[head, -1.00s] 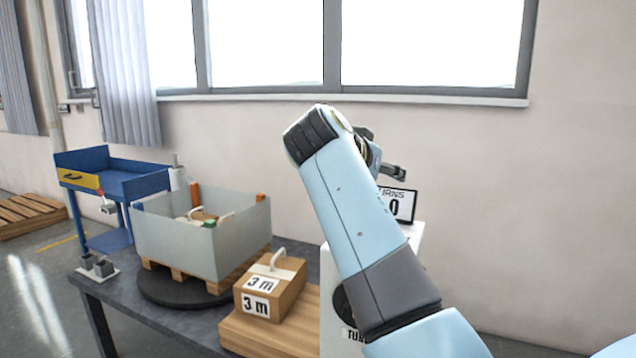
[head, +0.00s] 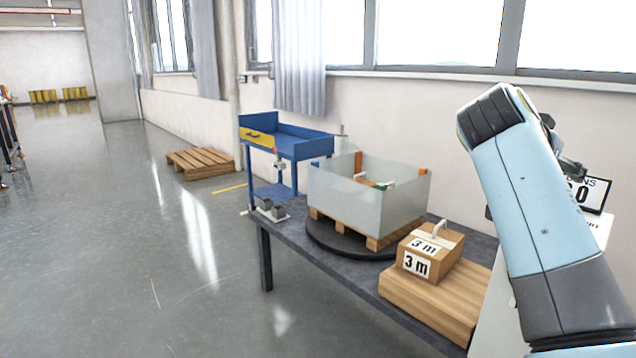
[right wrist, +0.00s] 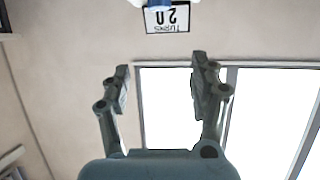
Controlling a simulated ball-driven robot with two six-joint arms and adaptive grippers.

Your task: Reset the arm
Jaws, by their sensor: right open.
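My right arm rises at the right of the head view, bent at the top. Its gripper (head: 570,160) is mostly hidden behind the arm, near a display sign (head: 588,192). In the right wrist view my right gripper (right wrist: 160,88) is open and empty, its two fingers spread apart before the wall and window. The sign (right wrist: 167,18) also shows there, upside down, reading "TURNS 20", beyond the fingertips. My left gripper is not in view.
A dark table (head: 352,292) carries a grey-walled bin (head: 352,208) on a pallet and round turntable. A box marked "3 m" (head: 443,262) sits on a wooden block (head: 438,305). Behind are a blue cart (head: 300,150) and a pallet (head: 198,163).

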